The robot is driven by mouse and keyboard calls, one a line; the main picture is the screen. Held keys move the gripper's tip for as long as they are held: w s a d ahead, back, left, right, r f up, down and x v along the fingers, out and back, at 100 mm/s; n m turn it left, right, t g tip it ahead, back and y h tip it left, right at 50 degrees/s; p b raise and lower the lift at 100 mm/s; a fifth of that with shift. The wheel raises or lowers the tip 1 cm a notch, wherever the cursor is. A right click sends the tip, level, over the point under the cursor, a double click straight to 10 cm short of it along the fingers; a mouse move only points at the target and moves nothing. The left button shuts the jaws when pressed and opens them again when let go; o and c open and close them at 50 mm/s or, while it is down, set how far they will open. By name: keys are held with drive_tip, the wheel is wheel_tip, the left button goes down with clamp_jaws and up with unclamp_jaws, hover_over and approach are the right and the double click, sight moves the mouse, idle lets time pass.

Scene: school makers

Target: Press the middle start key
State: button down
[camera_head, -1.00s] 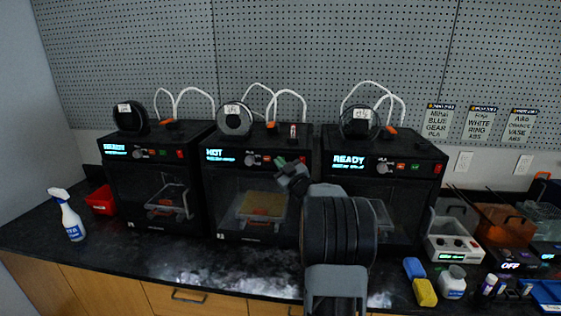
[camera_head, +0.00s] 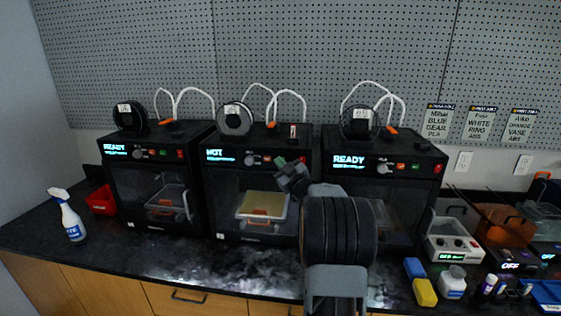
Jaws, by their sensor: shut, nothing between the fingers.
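Three black printers stand in a row on the counter. The middle printer (camera_head: 216,190) has a lit display (camera_head: 228,155) on its front panel, with a knob and small keys to the right of it. My gripper (camera_head: 281,161) is shut and empty, its tips at the right part of that panel, in front of the keys. It hides part of the key row, so the middle start key cannot be made out clearly. I cannot tell whether the tips touch the panel. A pale yellow plate (camera_head: 262,204) shows behind the middle printer's door.
The left printer (camera_head: 115,180) and right printer (camera_head: 425,175) both show READY. A spray bottle (camera_head: 71,217) and red bin (camera_head: 101,200) are at the left. A grey control box (camera_head: 452,240), sponges (camera_head: 424,291) and small bottles are at the right. The front middle counter is clear.

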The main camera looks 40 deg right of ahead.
drive_tip(key=shift+d, duration=0.1)
idle(0.3)
drive_tip(key=shift+w+d, duration=0.25)
drive_tip(key=shift+w, duration=0.1)
drive_tip(key=shift+w+d, duration=0.1)
idle(0.6)
drive_tip(key=shift+b, duration=0.45)
drive_tip(key=shift+s+a+b, duration=0.35)
drive_tip(key=shift+s+a, duration=0.1)
drive_tip(key=s+a+b, duration=0.3)
drive_tip(key=s+a, duration=0.1)
drive_tip(key=shift+s, duration=0.2)
idle(0.9)
